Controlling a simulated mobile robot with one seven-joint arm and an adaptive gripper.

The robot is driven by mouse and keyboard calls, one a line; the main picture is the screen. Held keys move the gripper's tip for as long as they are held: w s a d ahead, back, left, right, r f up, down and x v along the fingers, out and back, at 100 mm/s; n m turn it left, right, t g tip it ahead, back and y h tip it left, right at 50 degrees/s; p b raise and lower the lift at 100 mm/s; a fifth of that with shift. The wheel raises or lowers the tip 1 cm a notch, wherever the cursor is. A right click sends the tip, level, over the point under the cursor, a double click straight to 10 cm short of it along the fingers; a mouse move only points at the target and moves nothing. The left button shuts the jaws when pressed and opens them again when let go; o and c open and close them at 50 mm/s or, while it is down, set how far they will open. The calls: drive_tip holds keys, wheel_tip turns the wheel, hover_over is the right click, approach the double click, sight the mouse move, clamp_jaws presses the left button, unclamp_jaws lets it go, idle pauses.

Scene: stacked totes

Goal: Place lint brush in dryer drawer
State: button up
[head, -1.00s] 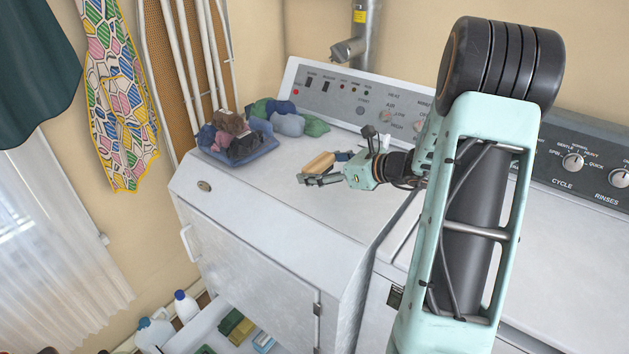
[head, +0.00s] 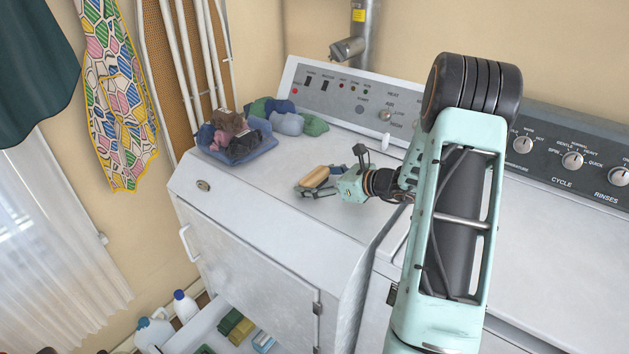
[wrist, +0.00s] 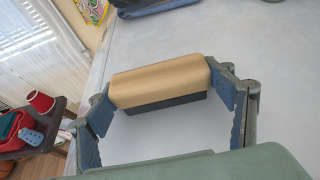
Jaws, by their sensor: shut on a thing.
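The lint brush (head: 315,177) has a light wooden back, and its dark underside shows in the wrist view (wrist: 160,84). My gripper (head: 318,185) is shut on it, with one finger at each end of the brush, just over the dryer top (head: 265,190). In the wrist view my gripper (wrist: 165,100) spans the brush lengthwise. I cannot tell whether the brush touches the surface. The dryer drawer (head: 205,325) is pulled out at the bottom front, below the dryer door, and holds green, yellow and blue boxes (head: 238,327). Its lower part is cut off by the picture's edge.
A small white item (head: 385,141) lies behind my wrist. Bottles (head: 185,305) stand left of the drawer. The front dryer top is clear.

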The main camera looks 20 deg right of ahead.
drive_tip(key=o, duration=1.2)
